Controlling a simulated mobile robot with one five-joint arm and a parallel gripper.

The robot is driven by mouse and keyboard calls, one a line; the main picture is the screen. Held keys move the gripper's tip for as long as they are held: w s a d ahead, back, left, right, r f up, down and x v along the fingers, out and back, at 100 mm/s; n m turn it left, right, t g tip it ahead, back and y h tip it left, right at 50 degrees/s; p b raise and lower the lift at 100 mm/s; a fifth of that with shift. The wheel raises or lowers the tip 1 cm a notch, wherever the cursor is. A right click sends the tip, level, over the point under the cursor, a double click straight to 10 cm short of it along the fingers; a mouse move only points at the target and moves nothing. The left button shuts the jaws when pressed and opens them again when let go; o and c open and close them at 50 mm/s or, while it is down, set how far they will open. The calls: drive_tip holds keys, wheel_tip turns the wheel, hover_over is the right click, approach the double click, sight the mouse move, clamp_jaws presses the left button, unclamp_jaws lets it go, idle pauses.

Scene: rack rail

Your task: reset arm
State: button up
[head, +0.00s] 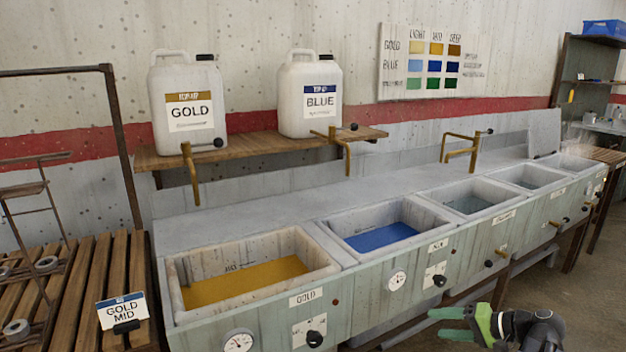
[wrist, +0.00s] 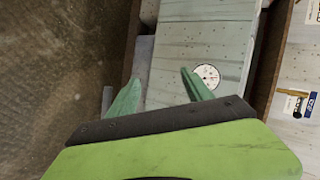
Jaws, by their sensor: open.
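My gripper (head: 455,325) shows at the bottom right of the head view, in front of the row of basins and low beside their front panel. Its green fingers point left. In the wrist view my gripper (wrist: 160,95) has its two fingers spread apart with nothing between them. Beyond the fingers is the pale front panel (wrist: 195,35) with a round white dial (wrist: 207,75) near the right finger. Most of my arm is out of the head view.
A gold basin (head: 325,262) and a blue basin (head: 445,222) sit in the counter, with several basins further right. Gold and blue jugs stand on a wooden shelf (head: 240,150). A slatted wooden rack (head: 92,262) with a "GOLD MID" card (head: 121,311) is at left. Open floor (head: 590,290) lies at right.

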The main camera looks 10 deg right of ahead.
drive_tip(key=w+a+r+n+g+h+p, duration=0.1)
drive_tip(key=a+r+n+g+h+p, duration=0.1)
drive_tip(key=a+r+p, duration=0.4)
drive_tip(key=w+a+r+n+g+h+p, duration=0.2)
drive_tip(key=a+r+p, duration=0.5)
drive_tip(key=a+p, duration=0.6)
drive_tip(key=w+a+r+n+g+h+p, duration=0.1)
drive_tip(key=a+r+n+g+h+p, duration=0.2)
drive_tip(key=a+r+g+p, duration=0.3)
drive_tip(key=a+n+p, duration=0.1)
drive_tip(key=a+p, duration=0.3)
drive_tip(key=a, duration=0.4)
drive_tip(key=shift+w+a+r+h, duration=0.2)
drive_tip(key=shift+w+r+h, duration=0.1)
drive_tip(key=shift+h, duration=0.1)
